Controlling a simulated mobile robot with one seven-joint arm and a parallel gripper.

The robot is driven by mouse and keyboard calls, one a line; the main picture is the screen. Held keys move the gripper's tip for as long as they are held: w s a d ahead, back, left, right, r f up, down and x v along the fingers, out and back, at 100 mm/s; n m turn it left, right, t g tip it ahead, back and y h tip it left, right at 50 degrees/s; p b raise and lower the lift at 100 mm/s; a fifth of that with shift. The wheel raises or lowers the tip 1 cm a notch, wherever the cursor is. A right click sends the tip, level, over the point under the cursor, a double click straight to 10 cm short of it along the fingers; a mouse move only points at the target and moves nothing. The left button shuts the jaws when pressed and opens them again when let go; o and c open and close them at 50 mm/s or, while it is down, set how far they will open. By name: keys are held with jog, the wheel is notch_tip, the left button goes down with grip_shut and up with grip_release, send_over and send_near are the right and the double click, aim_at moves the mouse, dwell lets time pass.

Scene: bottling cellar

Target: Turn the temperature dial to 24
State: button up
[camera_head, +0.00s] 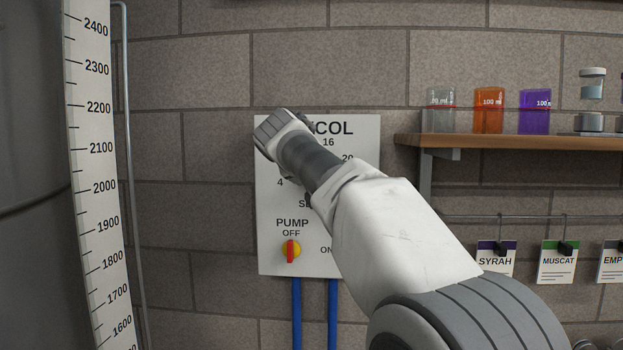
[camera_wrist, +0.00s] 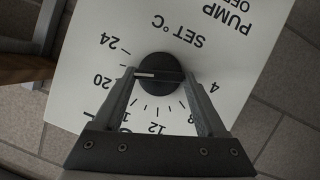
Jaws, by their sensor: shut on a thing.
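The temperature dial (camera_wrist: 162,86) is a round black knob with a white pointer line, seen in the wrist view. The line points left, at about the 20 mark and below the 24 label. The scale around it carries numbers from 4 to 24 and the words SET °C. My gripper (camera_wrist: 160,74) is shut on the dial, one finger on each side of it. In the head view my arm reaches to the white control panel (camera_head: 347,212) and hides the dial and the fingertips.
A pump switch (camera_head: 291,250) with a red handle sits low on the panel, at OFF. Two blue pipes (camera_head: 297,312) run down below it. A wooden shelf (camera_head: 500,142) with coloured beakers is at right, with hanging tags below. A tall measuring scale (camera_head: 92,170) stands at left.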

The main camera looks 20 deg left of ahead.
jog(key=m+y+b, duration=0.1)
jog(key=m, duration=0.1)
jog(key=m+y, duration=0.1)
jog(key=shift+w+d+r+m+g+y+b, duration=0.1)
jog(key=shift+w+d+m+g+y+b, duration=0.05)
jog(key=shift+d+m+g+y+b, duration=0.2)
dwell(0.6)
jog(key=o, duration=1.3)
jog(key=shift+d, duration=0.15)
jog(key=b+v, duration=0.3)
jog(key=v, duration=1.4)
